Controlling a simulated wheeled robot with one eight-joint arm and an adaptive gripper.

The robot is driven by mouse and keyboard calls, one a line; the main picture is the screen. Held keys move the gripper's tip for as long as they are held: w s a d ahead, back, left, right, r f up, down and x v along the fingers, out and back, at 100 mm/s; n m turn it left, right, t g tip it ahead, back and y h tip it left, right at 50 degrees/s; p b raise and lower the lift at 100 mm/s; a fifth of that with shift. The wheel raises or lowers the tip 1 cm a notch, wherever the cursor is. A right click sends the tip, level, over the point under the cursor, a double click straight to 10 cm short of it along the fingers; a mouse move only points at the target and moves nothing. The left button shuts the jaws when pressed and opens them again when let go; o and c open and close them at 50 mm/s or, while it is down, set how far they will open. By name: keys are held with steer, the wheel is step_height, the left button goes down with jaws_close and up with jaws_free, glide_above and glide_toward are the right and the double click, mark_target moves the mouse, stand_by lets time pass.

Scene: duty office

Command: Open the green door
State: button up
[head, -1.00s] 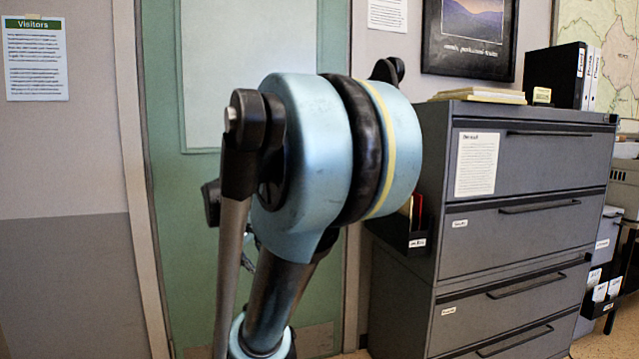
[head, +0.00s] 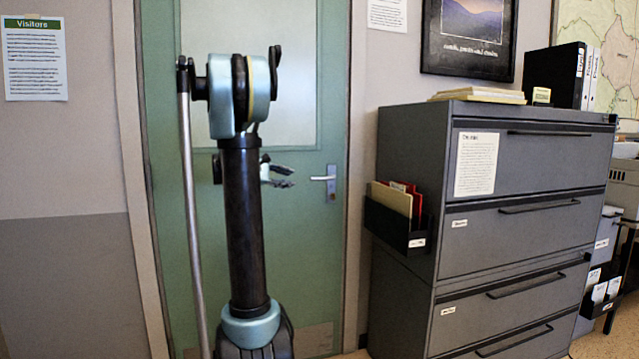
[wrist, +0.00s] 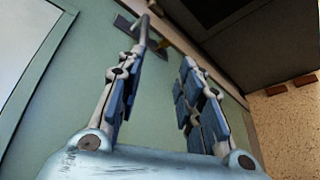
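The green door (head: 310,240) stands shut in its frame in the head view, with a pale upper panel (head: 295,80). Its silver lever handle (head: 327,178) is on the right side, the lever pointing left. My gripper (head: 290,177) is just left of the lever, partly hidden behind my arm. In the wrist view, my gripper (wrist: 165,55) has its two fingers spread with nothing between them. The handle (wrist: 143,32) shows just past the left fingertip there; whether they touch I cannot tell.
A grey filing cabinet (head: 520,225) stands right of the door, with a black file holder (head: 395,225) on its side near the door frame. A wall with a Visitors notice (head: 35,60) is on the left.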

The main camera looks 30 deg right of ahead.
mark_target(316, 179)
steer(key=shift+h, duration=0.4)
steer(key=x, duration=0.6)
steer(key=w+x, duration=0.1)
steer(key=x, duration=0.5)
steer(key=w+r+x, duration=0.1)
steer(key=x, duration=0.6)
